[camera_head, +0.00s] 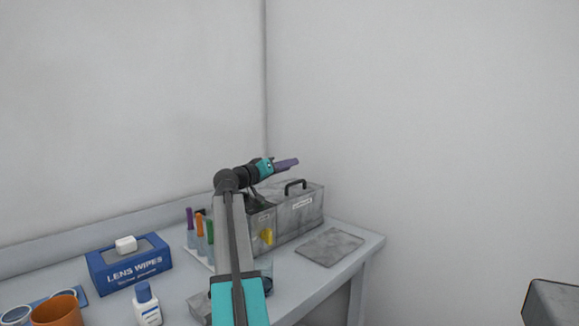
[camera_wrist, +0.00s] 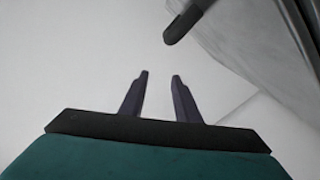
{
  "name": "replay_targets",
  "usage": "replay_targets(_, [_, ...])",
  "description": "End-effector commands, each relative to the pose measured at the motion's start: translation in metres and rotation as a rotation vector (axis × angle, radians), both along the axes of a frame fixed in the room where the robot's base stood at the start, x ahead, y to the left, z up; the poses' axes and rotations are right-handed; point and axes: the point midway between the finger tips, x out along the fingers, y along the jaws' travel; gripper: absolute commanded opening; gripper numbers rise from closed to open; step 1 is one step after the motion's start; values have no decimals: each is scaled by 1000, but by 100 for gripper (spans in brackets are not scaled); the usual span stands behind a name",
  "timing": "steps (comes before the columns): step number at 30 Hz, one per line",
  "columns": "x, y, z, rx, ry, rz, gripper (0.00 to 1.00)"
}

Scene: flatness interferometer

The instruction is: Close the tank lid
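The tank (camera_head: 298,222) is a grey, mottled box standing at the back of the bench. Its lid (camera_head: 285,196) carries a black arched handle (camera_head: 295,184) and a small white label. My arm hides part of the tank's left end, and I cannot tell how far the lid is open. My gripper (camera_head: 290,163) is above the tank, near the handle and apart from it. In the wrist view my gripper (camera_wrist: 161,76) has its two dark fingers apart with nothing between them. A dark rounded bar end, likely the handle (camera_wrist: 185,22), shows at upper right beside a grey surface.
A rack with coloured tubes (camera_head: 199,235) stands left of the tank. A blue lens wipes box (camera_head: 130,266), a white bottle (camera_head: 147,305) and an orange cup (camera_head: 58,311) stand further left. A flat grey plate (camera_head: 330,246) lies at the bench's right end. Walls stand behind.

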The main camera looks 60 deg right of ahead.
Motion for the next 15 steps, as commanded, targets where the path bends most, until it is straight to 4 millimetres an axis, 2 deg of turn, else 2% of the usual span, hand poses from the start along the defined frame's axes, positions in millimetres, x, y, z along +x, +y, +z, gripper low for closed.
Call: replay_targets(15, [26,79,-1,0,0,0,29])
